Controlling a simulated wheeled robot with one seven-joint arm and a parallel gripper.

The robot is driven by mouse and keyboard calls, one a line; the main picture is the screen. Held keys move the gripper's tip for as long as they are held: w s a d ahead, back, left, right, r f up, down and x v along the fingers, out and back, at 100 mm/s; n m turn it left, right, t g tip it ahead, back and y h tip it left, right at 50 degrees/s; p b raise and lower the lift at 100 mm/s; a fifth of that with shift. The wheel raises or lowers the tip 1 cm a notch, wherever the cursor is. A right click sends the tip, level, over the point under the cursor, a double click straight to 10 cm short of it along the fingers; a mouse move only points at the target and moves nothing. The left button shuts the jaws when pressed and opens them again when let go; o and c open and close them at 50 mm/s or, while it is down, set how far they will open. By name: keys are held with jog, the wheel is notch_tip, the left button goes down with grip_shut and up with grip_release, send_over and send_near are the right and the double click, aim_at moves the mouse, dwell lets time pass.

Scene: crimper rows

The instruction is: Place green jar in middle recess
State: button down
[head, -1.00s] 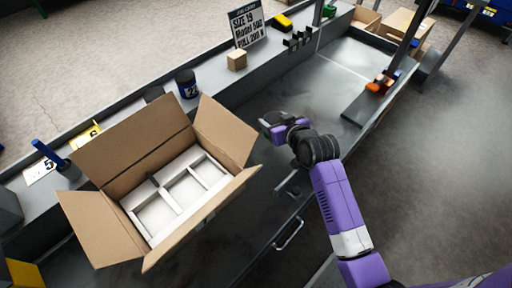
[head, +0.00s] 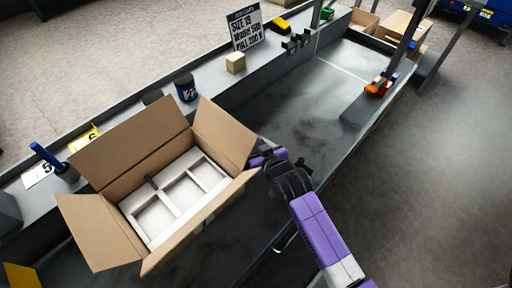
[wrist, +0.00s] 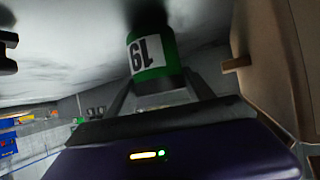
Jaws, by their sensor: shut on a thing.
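The green jar (wrist: 150,62) has a dark top and a white numbered label. In the wrist view it sits between the two fingers of my gripper (wrist: 158,84), which is shut on it. In the head view my gripper (head: 264,158) is at the right side of the open cardboard box (head: 118,155), by its right flap; the jar is hidden there. Inside the box a white insert (head: 172,212) has dividers forming recesses. The middle recess (head: 183,192) looks empty. The box also shows at the right of the wrist view (wrist: 262,40), beside the jar and apart from it.
A dark jar (head: 186,88), a wooden block (head: 236,63) and a sign (head: 245,28) stand on the ledge behind the box. The raised box flaps stand around the opening. The grey bench surface (head: 300,105) right of the box is mostly clear.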

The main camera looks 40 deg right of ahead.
jog(key=shift+d+f, duration=0.2)
jog(key=shift+f, duration=0.1)
jog(key=shift+f, duration=0.1)
jog(key=shift+c, duration=1.9)
grip_release()
jog(key=shift+f, duration=0.15)
jog(key=shift+s+a+r, duration=0.1)
jog(key=shift+s+r, duration=0.05)
jog(key=shift+r, duration=0.05)
jog(key=p+v, duration=0.1)
jog(key=v, duration=1)
jog(key=shift+s+r, duration=0.15)
jog(key=shift+s, duration=0.2)
